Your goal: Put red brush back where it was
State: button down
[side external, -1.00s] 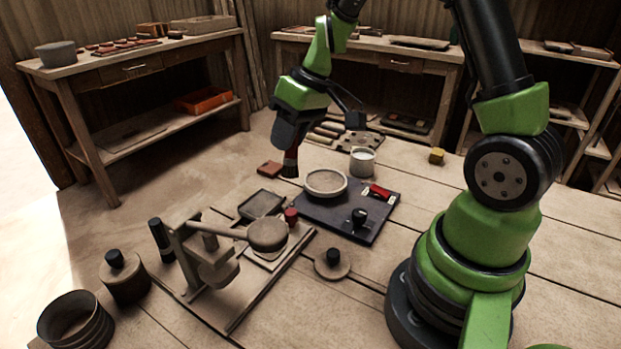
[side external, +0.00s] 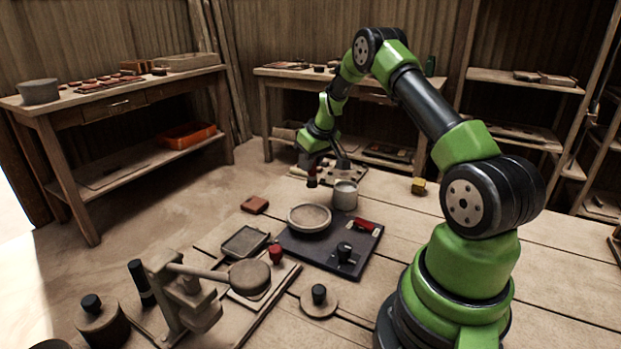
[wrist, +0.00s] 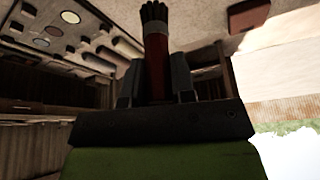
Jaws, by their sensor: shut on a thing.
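My gripper (side external: 314,162) is shut on the red brush (side external: 312,178), which hangs bristles down over the far part of the table. In the wrist view the brush (wrist: 155,62) shows its red handle between the jaws, with dark bristles at the far end. In the wrist view a tray with several round colour pans and rods (wrist: 62,32) lies to the left of the brush. I cannot tell how high the brush is above the table.
A red-brown block (side external: 255,205) lies to the left. A dark board (side external: 328,258) with a round dish (side external: 309,217) lies nearer. A yellow cube (side external: 418,186) sits to the right.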

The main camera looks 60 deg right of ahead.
aim_at(310, 175)
jog(key=shift+f, duration=2)
jog(key=shift+f, duration=0.15)
jog(key=c, duration=1)
grip_release()
jog(key=shift+o, duration=0.2)
